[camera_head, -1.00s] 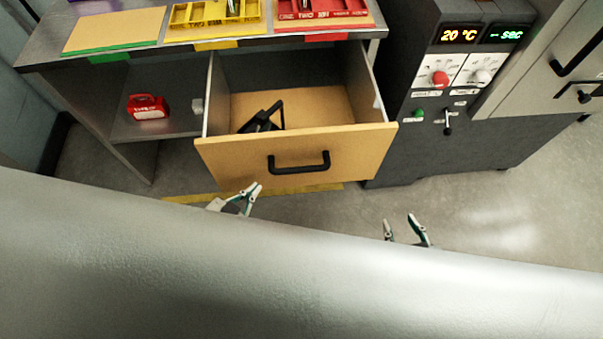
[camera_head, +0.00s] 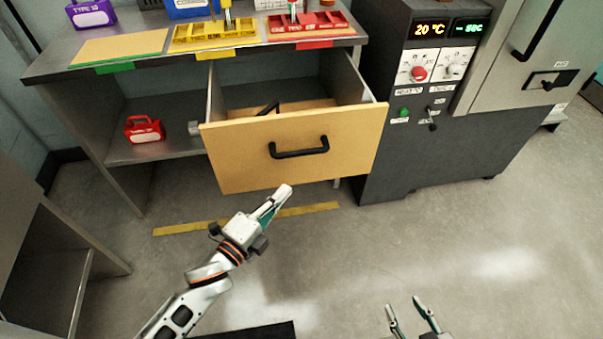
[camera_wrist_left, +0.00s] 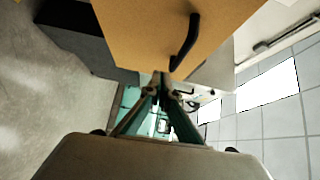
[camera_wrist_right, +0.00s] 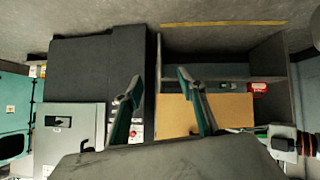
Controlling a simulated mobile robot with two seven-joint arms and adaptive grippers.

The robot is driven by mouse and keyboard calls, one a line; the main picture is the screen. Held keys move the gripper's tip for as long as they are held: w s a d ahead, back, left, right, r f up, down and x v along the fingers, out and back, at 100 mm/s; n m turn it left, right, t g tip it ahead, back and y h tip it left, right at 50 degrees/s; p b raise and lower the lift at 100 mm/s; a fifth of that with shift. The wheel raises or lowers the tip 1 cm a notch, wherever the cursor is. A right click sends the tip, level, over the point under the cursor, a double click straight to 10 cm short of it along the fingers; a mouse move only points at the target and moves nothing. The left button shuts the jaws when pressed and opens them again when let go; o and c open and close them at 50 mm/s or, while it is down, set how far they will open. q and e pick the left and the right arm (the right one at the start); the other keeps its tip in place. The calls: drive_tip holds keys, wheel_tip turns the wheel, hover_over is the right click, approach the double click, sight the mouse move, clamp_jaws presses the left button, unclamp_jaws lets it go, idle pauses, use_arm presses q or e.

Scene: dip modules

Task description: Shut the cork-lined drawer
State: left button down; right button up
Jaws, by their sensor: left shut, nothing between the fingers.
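The cork-lined drawer (camera_head: 290,158) stands pulled out from under the workbench. It has a tan front with a black bar handle (camera_head: 300,149). A black object (camera_head: 268,108) lies inside it, mostly hidden by the front. My left gripper (camera_head: 284,192) is shut and empty, in front of and below the drawer front. The left wrist view shows the drawer front (camera_wrist_left: 150,35) and handle (camera_wrist_left: 186,42) ahead of its closed fingertips (camera_wrist_left: 162,82); I cannot tell whether they touch. My right gripper (camera_head: 409,304) is open and empty, low over the floor, well away from the drawer.
The bench top holds a green-labelled board (camera_head: 120,47), a yellow tray (camera_head: 213,36) and a red tray (camera_head: 305,26). A red case (camera_head: 144,130) sits on the lower shelf. A dark oven cabinet (camera_head: 420,110) stands close at right. The floor in front is clear.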

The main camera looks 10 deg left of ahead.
use_arm(q)
drive_tip(key=b, duration=0.1)
approach(303, 158)
drive_tip(key=w+d+r, duration=0.3)
drive_tip(key=w+d, duration=0.2)
drive_tip(key=shift+w+a+m, duration=0.1)
drive_tip(key=shift+w+m, duration=0.2)
drive_tip(key=shift+w, duration=0.15)
use_arm(e)
drive_tip(key=shift+w+a, duration=0.15)
drive_tip(key=shift+a, duration=0.15)
use_arm(q)
drive_tip(key=shift+w+a, duration=0.1)
